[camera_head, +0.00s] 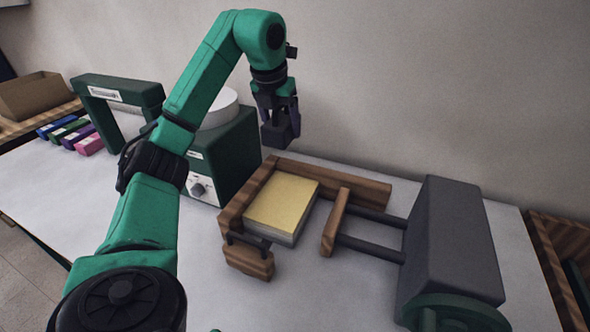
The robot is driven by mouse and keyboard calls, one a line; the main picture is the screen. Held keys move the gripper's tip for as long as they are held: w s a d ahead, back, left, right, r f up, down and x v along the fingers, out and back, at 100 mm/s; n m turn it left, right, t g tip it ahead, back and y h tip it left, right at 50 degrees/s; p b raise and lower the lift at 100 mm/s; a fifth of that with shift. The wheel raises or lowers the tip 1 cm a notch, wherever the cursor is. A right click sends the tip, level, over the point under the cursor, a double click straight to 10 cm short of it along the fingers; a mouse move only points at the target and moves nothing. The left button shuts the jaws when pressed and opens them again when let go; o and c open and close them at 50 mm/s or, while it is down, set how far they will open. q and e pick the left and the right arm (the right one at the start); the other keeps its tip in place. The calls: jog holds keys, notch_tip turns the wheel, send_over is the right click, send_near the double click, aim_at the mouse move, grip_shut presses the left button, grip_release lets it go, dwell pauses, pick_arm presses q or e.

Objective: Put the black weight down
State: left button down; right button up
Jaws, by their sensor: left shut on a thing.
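My left gripper (278,110) points down in the upper middle of the head view, at the end of my green arm. It is shut on the black weight (276,134), a small dark block. The weight is held in the air, to the right of the dark green machine and behind the wooden press. The fingers partly cover its top. My right gripper is not in view.
A wooden frame (237,206) with rods holds a yellow-topped block (281,203). A grey block (449,245) stands at right. A green machine (235,153) with a white round top (220,108), a green arch (117,90) and several coloured bars (75,131) stand left. Bare table (45,190) lies at left.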

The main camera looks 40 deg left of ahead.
pick_arm(q)
jog(key=b, duration=0.3)
send_over(285, 195)
jog(key=s, duration=0.1)
notch_tip(285, 195, down, 7)
notch_tip(285, 195, down, 12)
jog(key=shift+d+f+b, duration=0.1)
jog(key=shift+b, duration=0.3)
grip_release()
jog(key=shift+f, duration=0.1)
jog(key=shift+s+d, duration=0.1)
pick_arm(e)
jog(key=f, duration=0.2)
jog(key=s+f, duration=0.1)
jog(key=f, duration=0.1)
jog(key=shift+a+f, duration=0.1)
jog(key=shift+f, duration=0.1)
pick_arm(q)
jog(key=shift+r, duration=0.2)
jog(key=v, duration=1.1)
jog(key=shift+s+r, duration=0.2)
jog(key=shift+r, duration=0.15)
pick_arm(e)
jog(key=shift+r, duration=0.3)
pick_arm(q)
jog(key=shift+d, duration=0.1)
